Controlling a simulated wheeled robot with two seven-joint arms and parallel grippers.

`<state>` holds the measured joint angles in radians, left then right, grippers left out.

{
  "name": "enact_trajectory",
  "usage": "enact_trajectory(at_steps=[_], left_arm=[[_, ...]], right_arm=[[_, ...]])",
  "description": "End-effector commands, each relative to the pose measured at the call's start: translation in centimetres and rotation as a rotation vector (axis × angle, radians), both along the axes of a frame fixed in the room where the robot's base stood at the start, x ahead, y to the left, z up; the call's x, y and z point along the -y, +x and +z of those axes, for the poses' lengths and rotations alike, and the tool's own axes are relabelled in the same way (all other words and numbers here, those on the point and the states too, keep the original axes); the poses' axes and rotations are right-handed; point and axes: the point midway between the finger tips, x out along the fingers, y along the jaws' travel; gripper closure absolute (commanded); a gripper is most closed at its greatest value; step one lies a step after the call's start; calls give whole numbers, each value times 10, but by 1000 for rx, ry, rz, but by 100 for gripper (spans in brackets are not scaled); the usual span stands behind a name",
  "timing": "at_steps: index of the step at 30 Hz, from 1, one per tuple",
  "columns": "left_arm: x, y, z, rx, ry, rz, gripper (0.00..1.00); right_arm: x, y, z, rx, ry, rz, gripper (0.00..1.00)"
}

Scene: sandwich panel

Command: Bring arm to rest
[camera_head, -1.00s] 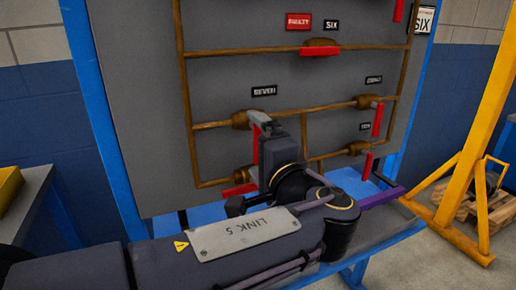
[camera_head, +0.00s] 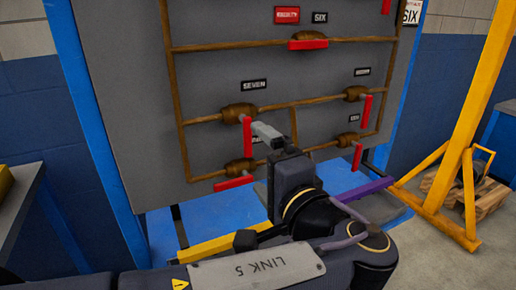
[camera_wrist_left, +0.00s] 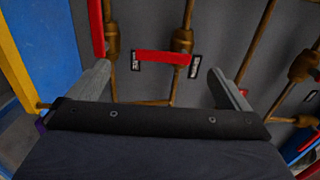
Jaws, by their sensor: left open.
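My left arm (camera_head: 250,272) comes in from the bottom left. Its gripper (camera_head: 259,162) is in front of the lower left part of the grey panel (camera_head: 115,100), open and with nothing between its fingers. One finger shows just right of the red handle (camera_head: 247,137) of the valve under the SEVEN label; I cannot tell whether they touch. That handle hangs down. In the left wrist view the two fingers (camera_wrist_left: 160,88) are spread wide, and a red handle (camera_wrist_left: 162,57) shows beyond the gap between them. My right gripper is not in view.
More red-handled valves sit on the brown pipes: one below left (camera_head: 233,183), two at right (camera_head: 367,112) (camera_head: 357,157), one near the SIX label (camera_head: 308,44). A yellow stand (camera_head: 468,120) is at right. A grey bench (camera_head: 18,210) is at left.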

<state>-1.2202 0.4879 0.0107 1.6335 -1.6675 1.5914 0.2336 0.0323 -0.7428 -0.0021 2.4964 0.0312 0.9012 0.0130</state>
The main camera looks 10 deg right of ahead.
Motion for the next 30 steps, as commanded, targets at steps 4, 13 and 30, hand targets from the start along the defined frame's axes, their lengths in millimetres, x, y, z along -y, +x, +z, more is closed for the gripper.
enact_trajectory(at_steps=[4, 13, 30], left_arm=[[-56, 20, -23, -141, -60, 74, 1], [-240, -9, -145, -669, -507, 322, 1], [-275, -160, -249, -748, -1742, 547, 1]], right_arm=[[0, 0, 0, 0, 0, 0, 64], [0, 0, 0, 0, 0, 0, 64], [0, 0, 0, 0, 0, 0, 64]])
